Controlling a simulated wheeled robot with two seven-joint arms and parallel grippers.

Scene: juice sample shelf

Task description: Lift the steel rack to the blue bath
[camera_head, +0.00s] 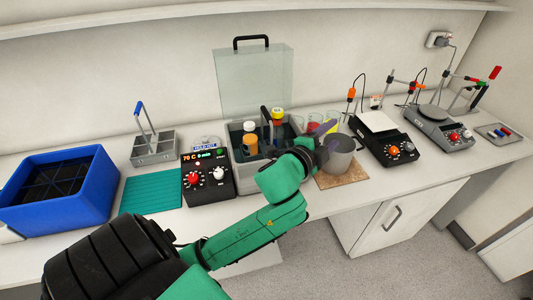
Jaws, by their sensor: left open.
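A steel-grey rack (153,150) with a tall blue-topped handle stands on the bench at the left, between the blue bath and the control box, apart from my gripper. The open blue bath (88,205) stands at the far left, with a dark grid inside. A grey tank (238,172) at the centre holds several bottles, and an upright dark handle (265,122) rises among them. My right gripper is not in view.
A clear lid (252,80) with a black handle stands behind the tank. A control box (206,178) reads 70 C. A teal mat (151,193) lies clear.

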